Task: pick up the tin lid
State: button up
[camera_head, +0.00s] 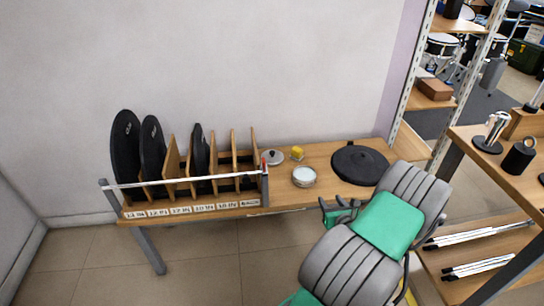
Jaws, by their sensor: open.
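A small round silver lid (272,157) with a dark knob lies on the wooden bench, just right of the slotted rack. A short round metal tin (304,177) with a pale top stands on the bench in front of it and to the right; I cannot tell whether it is open. My gripper (338,210) is at the bench's front edge, below and right of the tin. It is open and apart from both the lid and the tin. My arm partly hides its fingers.
A wooden rack (173,168) with black discs and a white front rail fills the bench's left. A yellow object (297,153) sits behind the tin. A large black round pad (360,165) lies at right. A shelf unit (503,172) stands further right.

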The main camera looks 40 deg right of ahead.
aim_at(273, 158)
jog(key=i, duration=0.95)
